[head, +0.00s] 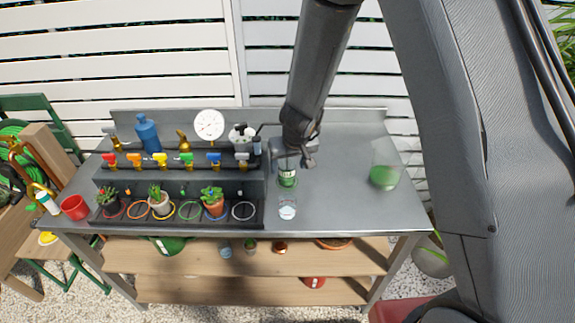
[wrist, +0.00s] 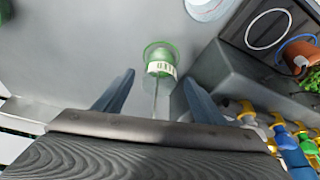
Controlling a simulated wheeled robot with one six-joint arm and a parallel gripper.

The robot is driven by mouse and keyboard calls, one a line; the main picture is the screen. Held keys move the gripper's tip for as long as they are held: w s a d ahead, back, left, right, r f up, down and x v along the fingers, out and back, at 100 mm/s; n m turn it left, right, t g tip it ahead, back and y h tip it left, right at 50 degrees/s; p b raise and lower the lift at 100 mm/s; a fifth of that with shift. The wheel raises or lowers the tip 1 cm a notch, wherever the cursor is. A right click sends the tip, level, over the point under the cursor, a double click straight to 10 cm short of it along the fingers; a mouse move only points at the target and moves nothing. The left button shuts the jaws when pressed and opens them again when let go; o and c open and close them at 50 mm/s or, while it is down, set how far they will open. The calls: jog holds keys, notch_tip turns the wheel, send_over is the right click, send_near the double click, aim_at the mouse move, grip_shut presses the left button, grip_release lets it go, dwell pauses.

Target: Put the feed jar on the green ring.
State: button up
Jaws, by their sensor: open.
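The likely feed jar (head: 287,178) is a small clear jar with green contents and a pale label. It stands on the steel bench right of the black tray. In the wrist view the jar (wrist: 160,62) shows ahead of and between my fingertips, with a thin stem-like line on its near side. My gripper (wrist: 158,78) is open, with a finger on either side and a gap to the jar. In the head view my gripper (head: 297,158) is just above and behind the jar. The green ring (head: 189,210) is on the tray, bare, between two potted plants.
A clear cup with pale contents (head: 288,208) stands in front of the jar. A larger glass with green contents (head: 384,175) is at the right. The black tray (head: 180,222) holds potted plants on several rings, with coloured taps behind. The bench between jar and larger glass is clear.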

jog(key=s+d+r+p, duration=0.1)
jog(key=s+d+r, duration=0.2)
jog(key=r, duration=0.2)
jog(key=s+d+r+m+p, duration=0.1)
jog(key=s+d+r, duration=0.15)
jog(key=r, duration=0.25)
jog(key=s+d+r+p, duration=0.2)
jog(key=s+r, duration=0.2)
jog(key=r, duration=0.2)
jog(key=s+d+r+m+g+h, duration=0.1)
jog(key=s+d+r, duration=0.3)
jog(key=s+d, duration=0.5)
jog(key=s, duration=0.3)
jog(key=shift+r+m+g, duration=0.15)
jog(key=shift+m+g, duration=0.15)
jog(key=shift+w+b, duration=0.1)
jog(key=shift+b, duration=0.2)
notch_tip(320, 180, down, 13)
jog(key=g+b, duration=0.1)
jog(key=b, duration=1)
jog(key=shift+w+r, duration=0.15)
jog(key=shift+w, duration=0.25)
